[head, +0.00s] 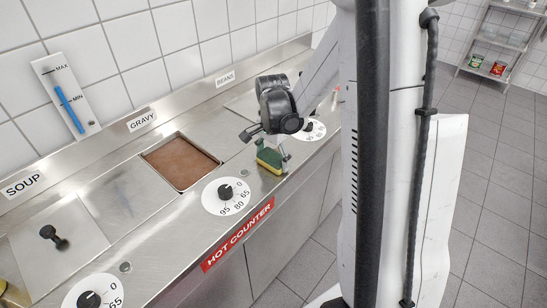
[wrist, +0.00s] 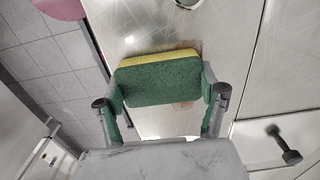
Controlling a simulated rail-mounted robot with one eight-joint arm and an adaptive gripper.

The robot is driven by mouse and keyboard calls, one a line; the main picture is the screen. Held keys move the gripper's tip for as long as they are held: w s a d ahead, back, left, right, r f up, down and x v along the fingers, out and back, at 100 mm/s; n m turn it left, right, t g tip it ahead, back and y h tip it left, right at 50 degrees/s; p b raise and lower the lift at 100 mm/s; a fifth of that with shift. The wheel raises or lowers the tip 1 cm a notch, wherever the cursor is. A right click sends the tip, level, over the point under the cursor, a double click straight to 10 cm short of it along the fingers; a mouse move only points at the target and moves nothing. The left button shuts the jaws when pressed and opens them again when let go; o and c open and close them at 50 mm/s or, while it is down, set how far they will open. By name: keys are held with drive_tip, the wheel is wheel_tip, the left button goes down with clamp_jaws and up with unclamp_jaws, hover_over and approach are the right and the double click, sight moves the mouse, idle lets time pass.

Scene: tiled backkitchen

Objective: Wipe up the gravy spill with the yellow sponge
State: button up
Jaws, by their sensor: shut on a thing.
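The sponge (head: 270,158), yellow with a green scouring face, is between the fingers of my gripper (head: 268,150) at the steel counter. In the wrist view the sponge (wrist: 160,82) is gripped at both ends, green face toward the camera and yellow edge beyond. It is at or just above the counter; contact is hard to tell. A faint brown stain (wrist: 183,105) shows on the steel beside the sponge's near edge, partly hidden by it; this looks like the gravy spill. The open gravy well (head: 180,162), full of brown gravy, lies left of the sponge in the head view.
The hot counter (head: 130,200) has white temperature dials (head: 226,196) with black knobs along its front. A lidded soup well with a black handle (head: 53,237) is at the left. A level gauge (head: 66,97) is on the tiled wall. A wire shelf (head: 500,45) stands far right.

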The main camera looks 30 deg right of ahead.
sight(264, 150)
drive_tip(key=w, duration=0.3)
drive_tip(key=shift+w+a, duration=0.2)
drive_tip(key=shift+a, duration=0.05)
drive_tip(key=shift+w+f+b, duration=0.1)
drive_tip(key=shift+w+b, duration=0.25)
drive_tip(key=shift+w+a, duration=0.25)
drive_tip(key=shift+w, duration=0.3)
drive_tip(key=shift+w+a, duration=0.2)
drive_tip(key=shift+w, duration=0.3)
drive_tip(key=shift+w+a+r+p, duration=0.1)
drive_tip(key=shift+r+p, duration=0.2)
drive_tip(key=shift+r, duration=0.5)
drive_tip(key=shift+w+d+r+p, duration=0.15)
drive_tip(key=shift+r+p, duration=0.15)
drive_tip(key=shift+r, duration=0.45)
drive_tip(key=shift+w+a+r+p, duration=0.15)
drive_tip(key=shift+r+p, duration=0.15)
drive_tip(key=shift+r, duration=0.5)
drive_tip(key=shift+s+r+p, duration=0.1)
drive_tip(key=shift+r+p, duration=0.7)
drive_tip(key=shift+r, duration=0.9)
